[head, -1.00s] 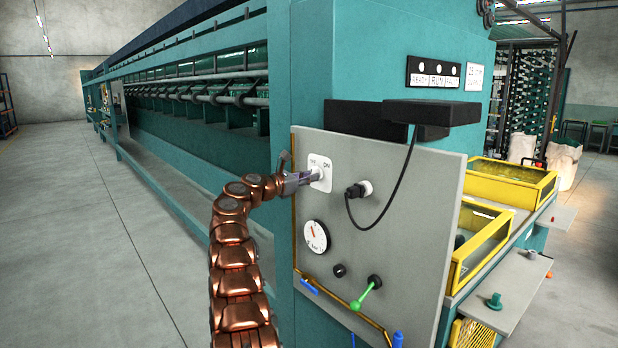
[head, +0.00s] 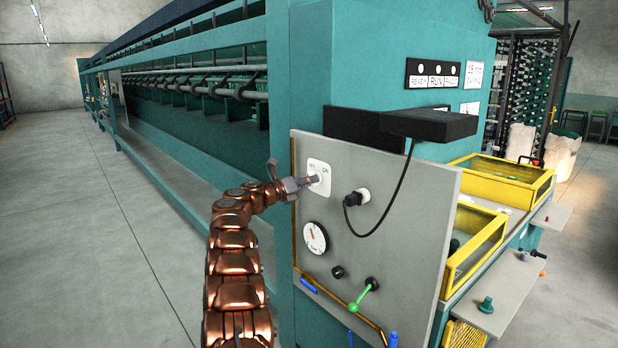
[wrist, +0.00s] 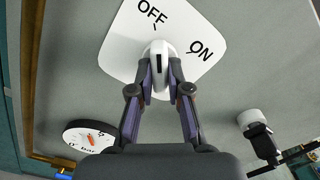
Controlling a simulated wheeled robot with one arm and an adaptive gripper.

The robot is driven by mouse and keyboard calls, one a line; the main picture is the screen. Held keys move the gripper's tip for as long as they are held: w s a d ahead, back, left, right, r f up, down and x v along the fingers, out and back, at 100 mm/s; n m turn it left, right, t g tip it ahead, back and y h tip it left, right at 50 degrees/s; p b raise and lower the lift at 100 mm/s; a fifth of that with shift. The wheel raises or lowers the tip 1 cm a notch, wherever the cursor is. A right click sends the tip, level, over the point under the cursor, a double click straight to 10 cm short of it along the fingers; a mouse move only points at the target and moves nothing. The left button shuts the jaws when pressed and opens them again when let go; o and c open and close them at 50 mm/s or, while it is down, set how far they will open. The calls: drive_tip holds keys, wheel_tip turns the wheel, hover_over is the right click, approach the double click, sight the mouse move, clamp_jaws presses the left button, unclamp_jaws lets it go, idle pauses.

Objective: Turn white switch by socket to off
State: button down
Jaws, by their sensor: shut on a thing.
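The white switch knob (wrist: 158,86) sits on a white plate (wrist: 126,40) marked OFF and ON. In the wrist view its dark mark points up, close to the line of the OFF tick; the ON label lies to the right. My gripper (wrist: 161,72) is shut on the knob, one finger on each side. In the head view my gripper (head: 309,182) reaches the switch plate (head: 322,167) from the left and partly hides the knob.
A black plug in a white socket (head: 364,194) is right of the switch, with a black cable. A gauge (head: 314,238), a black knob (head: 337,272) and a green lever (head: 363,295) are lower on the grey panel (head: 400,240). A black box (head: 428,124) juts out above.

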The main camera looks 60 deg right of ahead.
drive_tip(key=shift+r+n+p, duration=0.15)
drive_tip(key=shift+n+p, duration=0.2)
drive_tip(key=shift+n, duration=0.25)
drive_tip(key=c, duration=1.1)
unclamp_jaws()
drive_tip(key=v, duration=1.2)
